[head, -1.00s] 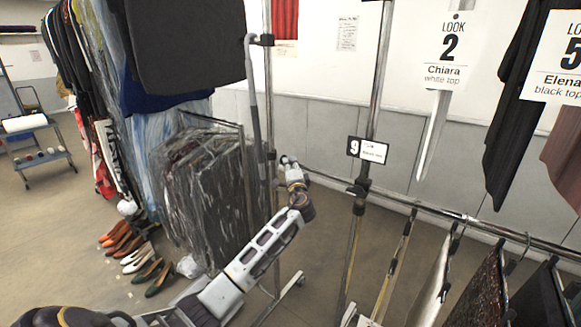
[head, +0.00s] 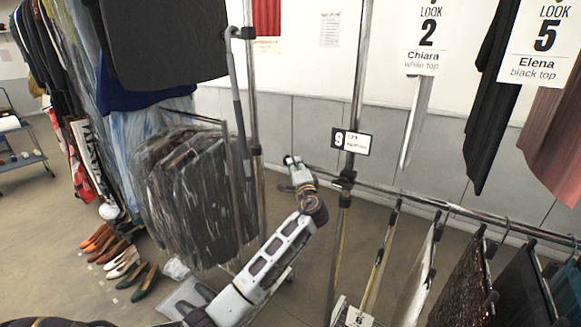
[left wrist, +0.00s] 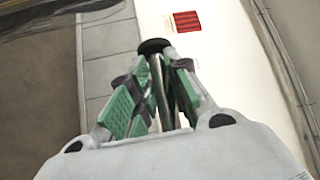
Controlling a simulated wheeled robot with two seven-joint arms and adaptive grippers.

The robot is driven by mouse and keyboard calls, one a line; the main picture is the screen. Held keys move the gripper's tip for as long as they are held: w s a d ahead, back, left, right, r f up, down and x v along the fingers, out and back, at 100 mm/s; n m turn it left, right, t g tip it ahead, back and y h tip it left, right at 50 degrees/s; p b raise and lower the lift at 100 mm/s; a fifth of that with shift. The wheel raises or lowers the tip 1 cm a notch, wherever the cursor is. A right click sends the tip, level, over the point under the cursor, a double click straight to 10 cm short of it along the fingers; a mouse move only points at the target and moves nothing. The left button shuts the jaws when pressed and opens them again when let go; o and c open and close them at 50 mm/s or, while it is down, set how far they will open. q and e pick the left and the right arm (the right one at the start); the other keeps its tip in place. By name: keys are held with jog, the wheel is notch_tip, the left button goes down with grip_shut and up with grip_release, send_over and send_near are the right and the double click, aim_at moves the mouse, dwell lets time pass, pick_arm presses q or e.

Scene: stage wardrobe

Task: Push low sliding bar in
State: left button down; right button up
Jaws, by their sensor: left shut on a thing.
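The low sliding bar (head: 430,200) is a thin chrome rod that runs from the right edge, with hangers on it, to the upright post (head: 355,110) of the rack. A short stretch of it sticks out left of the post's dark clamp (head: 345,180). My left gripper (head: 294,165) is at this left end. In the left wrist view, the green-padded fingers (left wrist: 153,95) are closed around a narrow grey rod, with a dark round cap (left wrist: 153,46) at its far end. The fingers hide much of the rod. My right gripper is not in view.
A number 9 sign (head: 350,141) hangs on the post. A rack of plastic-wrapped dark garments (head: 190,190) stands left of my arm. Shoes (head: 120,262) lie on the floor at left. Clothes (head: 465,285) hang from the bar at right.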

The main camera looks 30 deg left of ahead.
pick_arm(q)
jog(key=shift+f, duration=0.1)
jog(key=c, duration=1.3)
grip_release()
jog(key=shift+c, duration=0.2)
jog(key=v, duration=1.2)
